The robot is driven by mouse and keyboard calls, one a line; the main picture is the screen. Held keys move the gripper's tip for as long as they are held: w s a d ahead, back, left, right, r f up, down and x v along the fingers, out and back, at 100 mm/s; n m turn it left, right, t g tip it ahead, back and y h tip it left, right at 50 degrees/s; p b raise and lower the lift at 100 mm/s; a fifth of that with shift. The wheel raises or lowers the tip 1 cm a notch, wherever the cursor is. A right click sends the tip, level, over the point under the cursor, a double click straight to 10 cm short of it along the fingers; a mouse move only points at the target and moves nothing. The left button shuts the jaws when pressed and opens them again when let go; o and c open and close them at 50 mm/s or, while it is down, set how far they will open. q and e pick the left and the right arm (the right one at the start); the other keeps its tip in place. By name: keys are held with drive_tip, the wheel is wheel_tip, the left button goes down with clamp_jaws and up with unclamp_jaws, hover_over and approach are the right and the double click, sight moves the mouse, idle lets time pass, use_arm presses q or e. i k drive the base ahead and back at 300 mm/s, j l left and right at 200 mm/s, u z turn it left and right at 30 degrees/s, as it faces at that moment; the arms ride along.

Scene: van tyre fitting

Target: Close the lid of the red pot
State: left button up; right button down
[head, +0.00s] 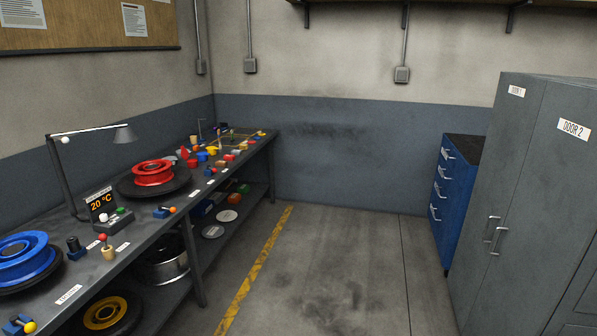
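Neither of my grippers is in view. Small coloured containers stand at the far end of the workbench. A small red piece (184,153) stands tilted up among them, next to a blue one (192,162) and a yellow one (202,156).
The workbench (130,232) runs along the left wall. It bears a red wheel rim (153,171) on a tyre, a blue rim (24,259), a lamp (124,135) and a temperature display (101,204). Grey cabinets (515,180) and blue drawers (452,200) stand right. The middle floor is clear.

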sight(185, 154)
drive_tip(key=i+l, duration=0.1)
drive_tip(key=i, duration=0.5)
drive_tip(key=i+l, duration=0.15)
drive_tip(key=i, duration=0.4)
drive_tip(key=i+l+u, duration=0.1)
drive_tip(key=i, duration=0.5)
drive_tip(key=i+l, duration=0.15)
drive_tip(key=i, duration=0.4)
drive_tip(key=i+j+u, duration=0.25)
drive_tip(key=i+u, duration=0.15)
drive_tip(key=i+j+u, duration=0.1)
drive_tip(key=i+u, duration=0.35)
drive_tip(key=i+l+u, duration=0.1)
drive_tip(key=i+u, duration=0.3)
drive_tip(key=i, duration=0.15)
drive_tip(key=i+l+u, duration=0.2)
drive_tip(key=i+u, duration=0.2)
drive_tip(key=i, duration=0.1)
